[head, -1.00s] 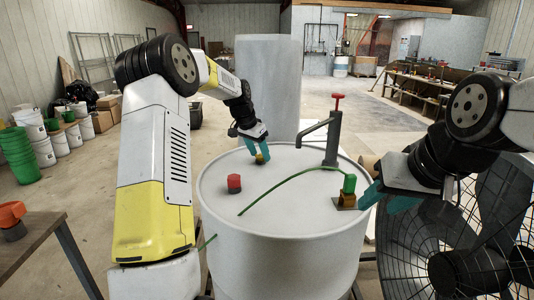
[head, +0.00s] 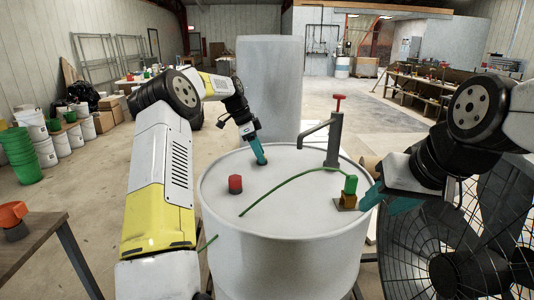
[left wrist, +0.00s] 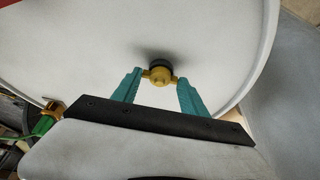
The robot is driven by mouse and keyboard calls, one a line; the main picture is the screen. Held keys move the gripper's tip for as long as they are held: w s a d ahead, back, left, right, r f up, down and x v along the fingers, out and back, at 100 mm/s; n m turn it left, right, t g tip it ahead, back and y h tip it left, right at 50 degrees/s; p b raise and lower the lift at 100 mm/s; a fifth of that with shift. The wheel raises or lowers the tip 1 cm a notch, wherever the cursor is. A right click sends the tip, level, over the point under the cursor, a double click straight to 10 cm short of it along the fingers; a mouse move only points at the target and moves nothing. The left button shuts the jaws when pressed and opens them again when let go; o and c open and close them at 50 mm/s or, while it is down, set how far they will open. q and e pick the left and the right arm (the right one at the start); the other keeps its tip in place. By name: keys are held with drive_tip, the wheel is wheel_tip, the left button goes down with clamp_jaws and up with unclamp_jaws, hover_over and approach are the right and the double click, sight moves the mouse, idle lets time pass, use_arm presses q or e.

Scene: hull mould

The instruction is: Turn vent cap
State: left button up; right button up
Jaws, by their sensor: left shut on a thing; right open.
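The vent cap (left wrist: 161,75) is yellow with small side lugs on a dark round base, on the white drum top. In the head view it is mostly hidden by my left gripper (head: 261,162), which reaches down near the drum's far edge. In the left wrist view the teal fingertips of my left gripper (left wrist: 160,80) stand on both sides of the cap, shut on its lugs. My right gripper (head: 371,196) is open, at the right edge of the drum beside a brass fitting (head: 348,201) with a green top.
The white drum (head: 283,245) also bears a red cap (head: 235,184), a grey hand pump (head: 333,140) with a red handle and a thin green hose (head: 285,184). A black fan (head: 440,240) stands at the right. A table (head: 50,237) is at the left.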

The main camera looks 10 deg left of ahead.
use_arm(q)
drive_tip(key=shift+a, duration=0.1)
idle(0.3)
drive_tip(key=o, duration=1.4)
drive_tip(key=shift+v, duration=3.9)
drive_tip(key=shift+w+r, duration=0.1)
